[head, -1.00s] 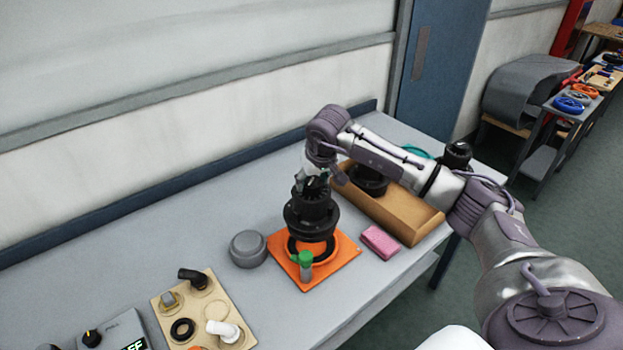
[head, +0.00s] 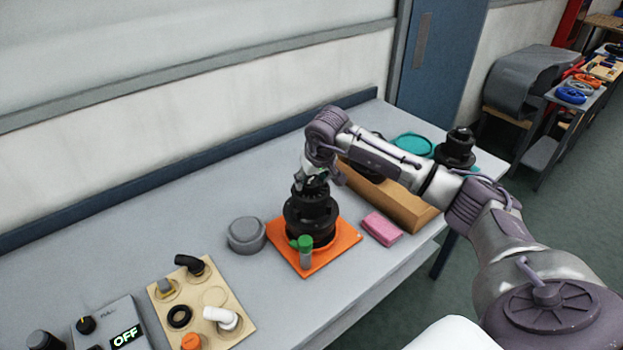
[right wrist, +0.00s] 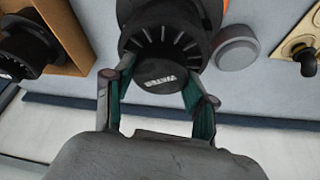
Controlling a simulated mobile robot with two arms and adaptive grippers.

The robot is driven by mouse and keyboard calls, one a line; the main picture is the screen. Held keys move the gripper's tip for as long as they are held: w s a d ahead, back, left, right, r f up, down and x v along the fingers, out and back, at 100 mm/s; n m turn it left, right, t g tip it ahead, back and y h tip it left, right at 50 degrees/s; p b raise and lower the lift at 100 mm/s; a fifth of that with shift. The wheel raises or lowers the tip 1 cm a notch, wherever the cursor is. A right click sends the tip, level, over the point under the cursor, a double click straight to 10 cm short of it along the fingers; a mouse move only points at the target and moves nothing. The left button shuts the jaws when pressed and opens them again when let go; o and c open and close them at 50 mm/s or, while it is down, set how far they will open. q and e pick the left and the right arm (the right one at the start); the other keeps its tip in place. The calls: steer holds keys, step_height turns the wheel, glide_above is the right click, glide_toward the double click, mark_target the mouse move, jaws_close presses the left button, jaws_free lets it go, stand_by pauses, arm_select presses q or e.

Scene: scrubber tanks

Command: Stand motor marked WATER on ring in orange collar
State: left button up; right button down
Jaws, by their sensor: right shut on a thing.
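My right gripper (head: 314,178) is shut on the top of a black finned motor (head: 309,213). In the right wrist view its two fingers (right wrist: 158,100) hold the motor's cap (right wrist: 160,72), whose small white lettering reads roughly as WATER. The motor is upright over the orange collar plate (head: 338,247) on the bench. Its lower end covers the ring, so I cannot tell whether it rests fully seated. A green-capped post (head: 305,250) stands at the front of the plate. My left gripper is not in view.
A cardboard tray (head: 405,205) behind holds another black motor (right wrist: 22,45). One more black motor (head: 456,150) stands near a teal ring (head: 411,146). A pink sponge (head: 382,229), grey round lid (head: 246,235), fittings board (head: 235,300) and control box (head: 110,325) lie around.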

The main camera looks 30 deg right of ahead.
steer(key=shift+r, duration=0.1)
stand_by(0.9)
steer(key=shift+f+b, duration=1.25)
steer(key=shift+b, duration=0.5)
stand_by(1.2)
steer(key=c, duration=0.6)
jaws_free()
steer(key=o, duration=0.3)
steer(key=shift+s+a, duration=0.1)
steer(key=shift+s, duration=0.05)
steer(key=o, duration=0.3)
steer(key=shift+f, duration=0.25)
